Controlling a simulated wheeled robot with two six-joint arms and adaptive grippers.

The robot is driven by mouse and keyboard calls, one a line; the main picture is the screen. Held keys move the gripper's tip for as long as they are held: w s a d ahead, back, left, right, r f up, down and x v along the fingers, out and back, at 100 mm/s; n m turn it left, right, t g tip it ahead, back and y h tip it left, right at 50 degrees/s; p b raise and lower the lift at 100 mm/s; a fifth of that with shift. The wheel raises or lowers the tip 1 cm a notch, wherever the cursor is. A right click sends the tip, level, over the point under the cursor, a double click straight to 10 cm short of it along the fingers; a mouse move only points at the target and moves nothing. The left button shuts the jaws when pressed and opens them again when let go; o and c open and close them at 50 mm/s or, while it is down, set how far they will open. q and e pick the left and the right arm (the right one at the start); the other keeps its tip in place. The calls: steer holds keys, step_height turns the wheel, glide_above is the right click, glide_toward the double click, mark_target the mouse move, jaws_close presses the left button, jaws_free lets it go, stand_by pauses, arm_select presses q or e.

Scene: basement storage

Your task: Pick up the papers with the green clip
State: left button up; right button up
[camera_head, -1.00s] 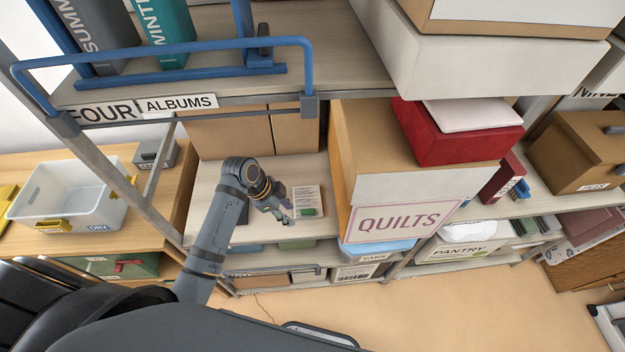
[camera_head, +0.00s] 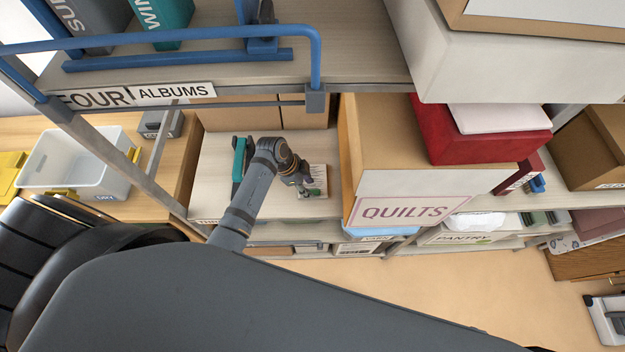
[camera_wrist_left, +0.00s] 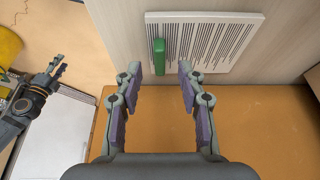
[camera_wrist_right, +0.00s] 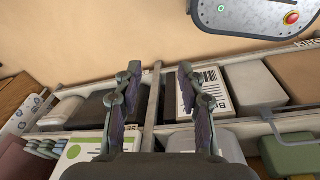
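The papers (camera_wrist_left: 215,42) are a white sheet stack with dark printed lines, lying flat on a pale shelf near its edge. The green clip (camera_wrist_left: 158,58) sits on their edge. In the head view the papers (camera_head: 319,180) lie left of the quilts box, partly hidden by my left gripper (camera_head: 304,188). In the left wrist view my left gripper (camera_wrist_left: 160,78) is open and empty, with the clip beyond the gap between its fingers. My right gripper (camera_wrist_right: 160,78) is open and empty in its wrist view, facing other shelves; it is not in the head view.
The quilts box (camera_head: 430,185) stands close right of the papers. A blue-railed shelf (camera_head: 330,60) is above. A teal object (camera_head: 240,158) lies left of my left arm. A white bin (camera_head: 75,160) stands at far left. Bare floor (camera_head: 400,280) lies in front.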

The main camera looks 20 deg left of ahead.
arm_select(q)
steer(key=x, duration=0.2)
steer(key=shift+d+f, duration=0.2)
steer(key=shift+f, duration=0.1)
steer(key=c, duration=0.5)
jaws_close()
arm_select(e)
steer(key=s, duration=0.2)
steer(key=shift+s+d+r, duration=0.25)
steer(key=shift+s+d, duration=0.1)
arm_select(q)
steer(key=shift+w+r, duration=0.1)
arm_select(e)
steer(key=shift+s, duration=0.15)
